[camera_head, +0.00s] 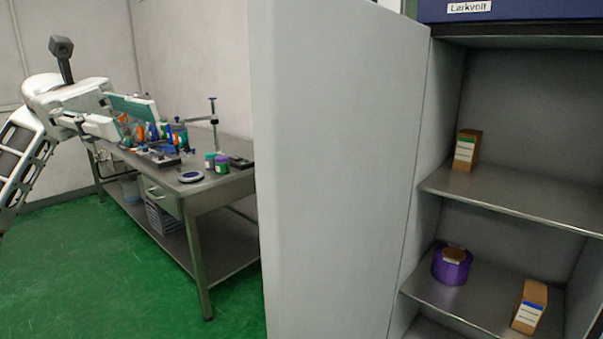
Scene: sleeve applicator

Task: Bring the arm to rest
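My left arm (43,92) comes in from the left edge, a white link with openings rising to a white joint. I see nothing held there. My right gripper and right arm are out of view.
The bench holds purple-and-green containers (221,164), a small round device (190,177) and other items. A grey panel (330,180) divides it from shelves at right, holding a purple roll (451,272), an upper box (466,150) and a lower box (529,306). Green floor (100,280) lies clear.

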